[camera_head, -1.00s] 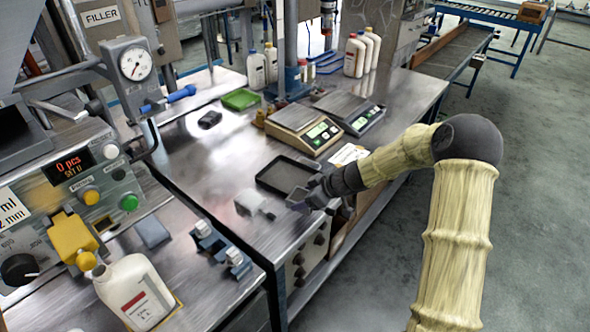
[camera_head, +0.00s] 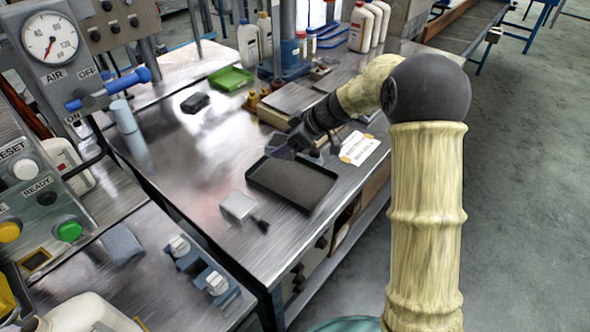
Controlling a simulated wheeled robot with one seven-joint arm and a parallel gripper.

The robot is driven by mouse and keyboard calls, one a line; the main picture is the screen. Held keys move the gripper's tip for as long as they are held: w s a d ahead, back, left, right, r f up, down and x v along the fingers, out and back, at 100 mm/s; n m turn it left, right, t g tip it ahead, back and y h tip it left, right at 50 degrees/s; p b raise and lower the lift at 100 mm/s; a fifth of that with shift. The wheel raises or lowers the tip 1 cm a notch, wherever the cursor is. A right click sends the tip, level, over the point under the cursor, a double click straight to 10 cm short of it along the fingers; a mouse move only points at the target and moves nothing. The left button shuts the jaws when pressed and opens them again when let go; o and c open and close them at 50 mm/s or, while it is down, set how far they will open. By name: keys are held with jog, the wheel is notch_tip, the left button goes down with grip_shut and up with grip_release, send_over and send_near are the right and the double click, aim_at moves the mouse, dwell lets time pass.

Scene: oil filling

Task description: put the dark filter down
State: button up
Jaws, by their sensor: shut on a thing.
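My gripper (camera_head: 290,145) is at the end of my arm, above the far side of the black tray (camera_head: 258,183) and in front of the scales. It is shut on the dark filter. The filter is small and dark against the dark fingers, so its outline and tilt are hard to tell. The tray lies flat on the steel table and looks empty.
A grey-white block (camera_head: 237,205) stands left of the tray. A white label card (camera_head: 359,148) lies right of it. A black object (camera_head: 195,102) and a green tray (camera_head: 231,78) lie farther back. Bare steel table (camera_head: 190,160) shows left of the tray.

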aim_at(318, 151)
jog(key=f, duration=0.5)
jog(key=shift+a+f, duration=0.2)
jog(key=shift+f, duration=0.45)
jog(key=shift+d, duration=0.3)
jog(key=shift+f, duration=1.9)
jog(key=o, duration=1.1)
jog(key=shift+a, duration=0.1)
jog(key=shift+o, duration=0.2)
jog(key=v, duration=1.2)
jog(key=shift+b, duration=0.3)
